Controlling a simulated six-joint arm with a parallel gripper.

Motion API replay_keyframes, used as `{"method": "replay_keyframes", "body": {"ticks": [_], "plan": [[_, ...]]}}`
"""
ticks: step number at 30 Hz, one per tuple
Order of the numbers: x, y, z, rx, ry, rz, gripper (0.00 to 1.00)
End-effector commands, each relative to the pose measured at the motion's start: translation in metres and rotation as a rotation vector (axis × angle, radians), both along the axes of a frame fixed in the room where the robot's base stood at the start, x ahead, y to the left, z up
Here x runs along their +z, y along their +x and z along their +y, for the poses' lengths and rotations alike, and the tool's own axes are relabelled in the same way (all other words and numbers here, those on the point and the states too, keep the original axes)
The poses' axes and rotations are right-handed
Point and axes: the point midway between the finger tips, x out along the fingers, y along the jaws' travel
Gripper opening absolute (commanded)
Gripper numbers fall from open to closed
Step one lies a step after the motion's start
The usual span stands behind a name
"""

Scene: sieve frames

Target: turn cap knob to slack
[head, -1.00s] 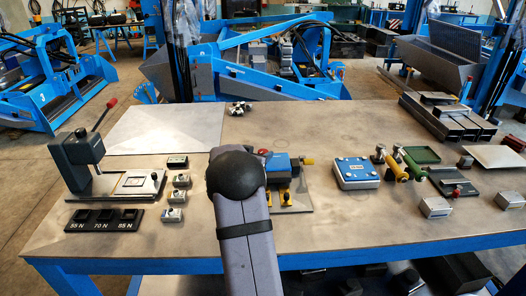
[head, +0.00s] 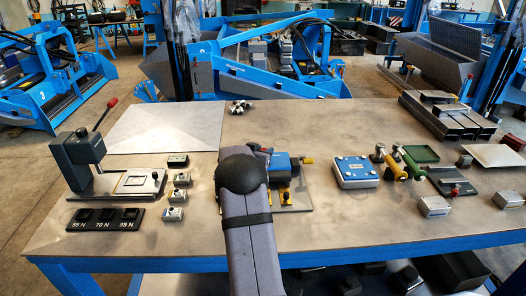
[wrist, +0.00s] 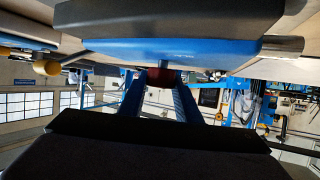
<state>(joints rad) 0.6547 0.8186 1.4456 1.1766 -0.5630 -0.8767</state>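The blue-topped device (head: 281,163) stands mid-table, its left part hidden behind my arm in the head view. In the wrist view, which appears upside down, its blue body (wrist: 180,50) fills the top. A small dark red part (wrist: 160,77), possibly the cap knob, shows at the middle of its edge. Two blue bars that look like my gripper's fingers (wrist: 155,92) stand apart on either side of this red part. Whether they touch it is unclear. My arm hides the gripper in the head view.
A yellow-ended handle (head: 307,160) sticks out right of the device, and yellow clamps (head: 286,197) are at its front. A blue-topped box (head: 355,172) stands further right. A press with a red lever (head: 85,160) and small blocks (head: 175,196) stand left. The back-left plate (head: 165,128) is bare.

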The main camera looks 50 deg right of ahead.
Motion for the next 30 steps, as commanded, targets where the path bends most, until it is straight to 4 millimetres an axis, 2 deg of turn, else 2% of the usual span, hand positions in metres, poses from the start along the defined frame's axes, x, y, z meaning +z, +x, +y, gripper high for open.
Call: {"method": "replay_keyframes", "body": {"ticks": [11,30], "plan": [[-0.0002,0.0001,-0.0013,0.031,-0.004,-0.003,0.08],[-0.0006,0.0028,-0.0018,0.247,-0.010,-0.014,0.08]]}}
